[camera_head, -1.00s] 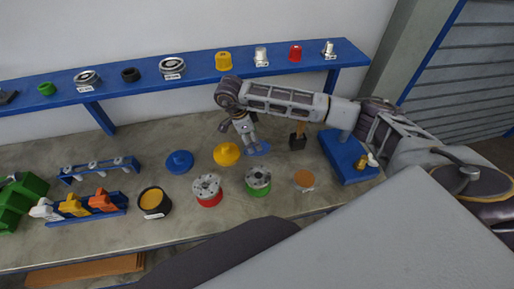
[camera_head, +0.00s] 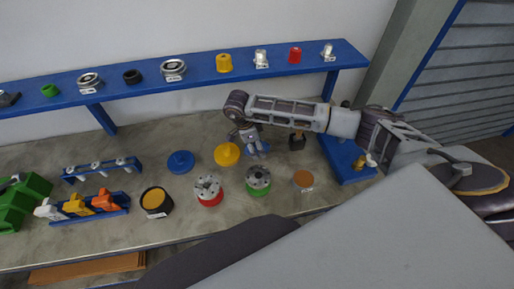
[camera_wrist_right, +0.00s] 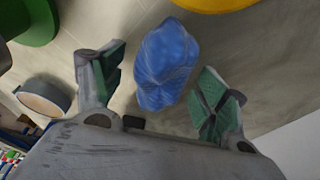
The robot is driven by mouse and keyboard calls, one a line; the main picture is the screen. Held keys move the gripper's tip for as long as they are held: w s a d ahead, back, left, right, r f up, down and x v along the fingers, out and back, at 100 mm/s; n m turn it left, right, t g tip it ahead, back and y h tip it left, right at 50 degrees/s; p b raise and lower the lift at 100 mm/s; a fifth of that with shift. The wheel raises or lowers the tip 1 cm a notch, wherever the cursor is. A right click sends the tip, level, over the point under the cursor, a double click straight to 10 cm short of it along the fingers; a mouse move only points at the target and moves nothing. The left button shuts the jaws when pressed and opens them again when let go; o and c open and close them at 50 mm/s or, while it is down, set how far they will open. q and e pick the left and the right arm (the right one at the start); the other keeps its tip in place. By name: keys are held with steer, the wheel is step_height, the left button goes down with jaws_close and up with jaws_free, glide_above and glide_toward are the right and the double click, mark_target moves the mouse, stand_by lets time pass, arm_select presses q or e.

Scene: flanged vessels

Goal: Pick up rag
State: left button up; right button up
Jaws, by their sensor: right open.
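The rag is a crumpled blue cloth (camera_wrist_right: 168,62) lying on the table. In the head view only a little of its blue (camera_head: 264,147) shows beside my right gripper (camera_head: 252,149), which hides the rest. In the right wrist view my right gripper (camera_wrist_right: 160,82) is open, with one green-padded finger on each side of the rag. The rag lies between and partly beyond the fingers, and no finger is clearly touching it. My left gripper is not in view.
A yellow disc (camera_head: 227,154) lies just left of the rag, and a green-based flanged vessel (camera_head: 258,180) stands in front. A dark block with a wooden handle (camera_head: 297,142) and a blue stand (camera_head: 345,160) are to the right. A blue shelf (camera_head: 205,79) runs behind.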

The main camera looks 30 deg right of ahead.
steer(key=shift+c, duration=0.5)
steer(key=c, duration=1)
steer(key=shift+r, duration=0.1)
steer(key=shift+r+b, duration=0.8)
steer(key=shift+r, duration=4.15)
steer(key=o, duration=0.5)
steer(key=c, duration=0.4)
steer(key=shift+w+d, duration=0.1)
steer(key=shift+c, duration=0.2)
